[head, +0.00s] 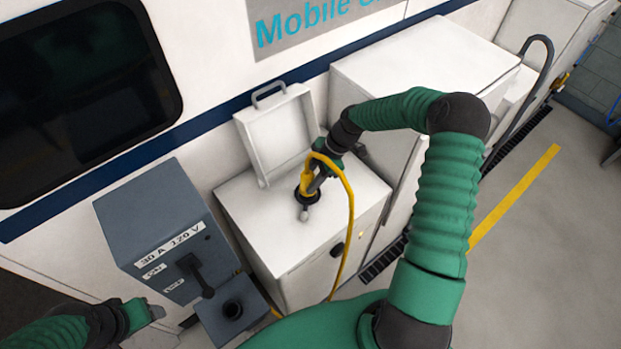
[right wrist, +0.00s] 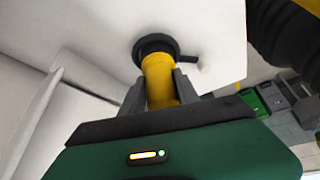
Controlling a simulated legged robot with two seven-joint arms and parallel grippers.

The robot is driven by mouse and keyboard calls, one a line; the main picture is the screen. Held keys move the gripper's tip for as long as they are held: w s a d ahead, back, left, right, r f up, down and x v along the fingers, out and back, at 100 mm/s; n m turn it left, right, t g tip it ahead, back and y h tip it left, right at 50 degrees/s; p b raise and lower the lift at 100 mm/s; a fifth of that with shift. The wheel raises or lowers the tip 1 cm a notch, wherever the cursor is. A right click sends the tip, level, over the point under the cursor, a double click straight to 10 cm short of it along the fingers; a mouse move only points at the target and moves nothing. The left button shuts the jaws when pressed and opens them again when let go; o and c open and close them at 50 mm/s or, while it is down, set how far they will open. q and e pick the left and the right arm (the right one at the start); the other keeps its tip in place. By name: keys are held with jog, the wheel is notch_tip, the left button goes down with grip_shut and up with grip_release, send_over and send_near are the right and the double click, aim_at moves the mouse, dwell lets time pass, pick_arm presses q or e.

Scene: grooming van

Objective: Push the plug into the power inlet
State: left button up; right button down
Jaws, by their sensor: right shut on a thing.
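The yellow plug (head: 307,184) stands at the black power inlet (head: 299,194) on top of a white cabinet. In the right wrist view the yellow plug (right wrist: 159,80) meets the black ring of the inlet (right wrist: 154,46); how deep it sits inside cannot be told. My right gripper (head: 316,181) is shut on the plug, and its two fingers (right wrist: 160,88) lie on either side of the yellow body. The yellow cable (head: 351,215) loops from the plug down the cabinet's front. My left gripper (head: 150,313) is at the lower left, away from the inlet; its finger gap is unclear.
A white hinged lid (head: 277,134) stands open behind the inlet. A grey box (head: 160,220) marked 30 A 120 V, with a black lever, stands at the left. A larger white cabinet (head: 420,60) is at the right. The floor (head: 540,220) at the right is clear.

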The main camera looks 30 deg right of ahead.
jog(key=c, duration=0.8)
grip_release()
jog(key=shift+f, duration=0.1)
jog(key=shift+d, duration=0.1)
